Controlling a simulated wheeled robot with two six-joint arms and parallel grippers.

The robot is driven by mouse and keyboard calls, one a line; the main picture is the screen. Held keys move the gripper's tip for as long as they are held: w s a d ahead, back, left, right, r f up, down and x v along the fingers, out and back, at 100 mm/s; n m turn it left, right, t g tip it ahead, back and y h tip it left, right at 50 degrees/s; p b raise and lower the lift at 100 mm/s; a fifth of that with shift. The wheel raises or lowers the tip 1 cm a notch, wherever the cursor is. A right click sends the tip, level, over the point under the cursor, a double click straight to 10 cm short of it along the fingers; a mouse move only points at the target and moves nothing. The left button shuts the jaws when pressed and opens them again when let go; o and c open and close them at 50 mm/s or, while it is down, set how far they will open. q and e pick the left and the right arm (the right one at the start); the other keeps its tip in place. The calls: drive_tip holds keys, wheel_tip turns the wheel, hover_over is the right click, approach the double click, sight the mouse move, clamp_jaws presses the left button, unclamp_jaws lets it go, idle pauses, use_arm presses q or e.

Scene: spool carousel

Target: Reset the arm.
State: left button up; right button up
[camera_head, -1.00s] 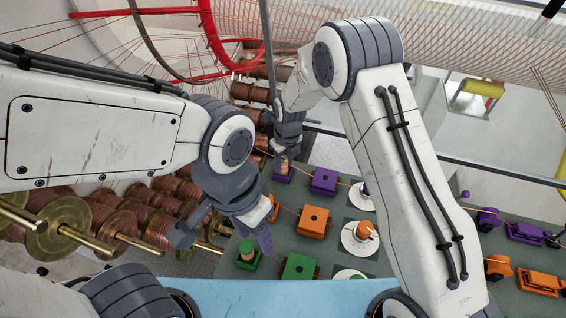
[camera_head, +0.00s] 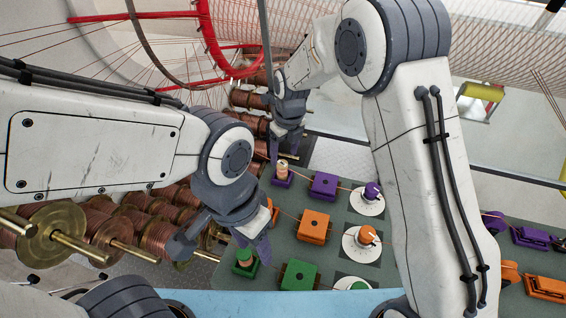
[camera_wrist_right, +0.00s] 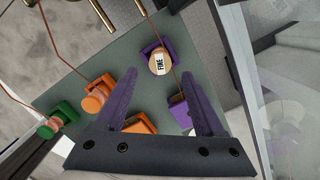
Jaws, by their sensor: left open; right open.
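My right gripper (camera_head: 286,146) is open and empty, hanging just behind and above a tan-topped spool (camera_head: 282,168) that stands upright in a purple holder (camera_head: 281,180). In the right wrist view the spool, labelled "FINE" (camera_wrist_right: 160,62), shows between and beyond the open fingers (camera_wrist_right: 158,80), apart from them. My left gripper (camera_head: 222,246) is open with its fingers spread low at the left edge of the green board, near the green holder (camera_head: 244,270).
The green board (camera_head: 335,262) carries a purple block (camera_head: 324,186), an orange block (camera_head: 314,226), a green block (camera_head: 298,275) and white discs (camera_head: 362,250) with coloured knobs. Copper spools on brass rods (camera_head: 80,247) crowd the left. A red wheel frame (camera_head: 212,45) stands behind.

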drive_tip(key=shift+r, duration=0.25)
drive_tip(key=shift+d, duration=0.1)
drive_tip(key=shift+s+d+r+n, duration=0.1)
drive_tip(key=shift+d+n, duration=0.15)
drive_tip(key=shift+n, duration=0.05)
drive_tip(key=s+d+r+n+t, duration=0.1)
drive_tip(key=s+d+r+n, duration=0.1)
drive_tip(key=s+d+n, duration=0.95)
drive_tip(key=s+d+r+n, duration=0.2)
drive_tip(key=s+d+n, duration=0.4)
drive_tip(key=n, duration=1)
drive_tip(key=s+a+r+n+g+b, duration=0.2)
drive_tip(key=s+a+n, duration=0.5)
drive_tip(key=s+a, duration=0.6)
drive_tip(key=shift+s+a+n+b, duration=0.4)
drive_tip(key=shift+a+b, duration=0.1)
drive_tip(key=shift+b, duration=0.3)
